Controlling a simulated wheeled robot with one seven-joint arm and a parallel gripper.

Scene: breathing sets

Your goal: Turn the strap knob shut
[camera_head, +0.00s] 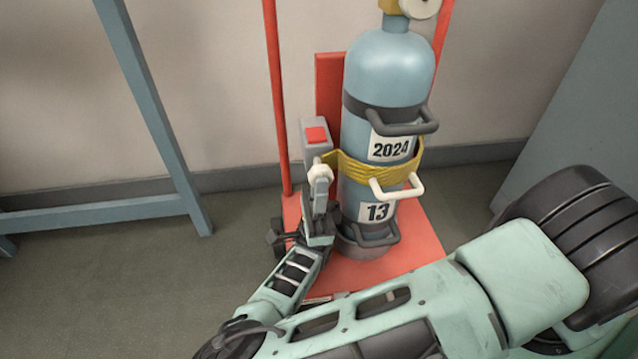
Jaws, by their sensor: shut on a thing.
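A yellow strap (358,170) runs around the light blue gas cylinder (385,75), which stands upright on a red trolley. A grey box with a red square (316,134) sits at the left end of the strap. My gripper (321,176) reaches up from below on the left of the cylinder and is shut on the knob. Its fingers hide part of the knob, so I cannot tell the knob's turn angle.
The red trolley (412,238) has upright red rails. A white handle (398,190) and dark handles stick out from the cylinder. A blue-grey frame (150,95) stands at the left and a grey panel (580,115) at the right. The floor at the left is clear.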

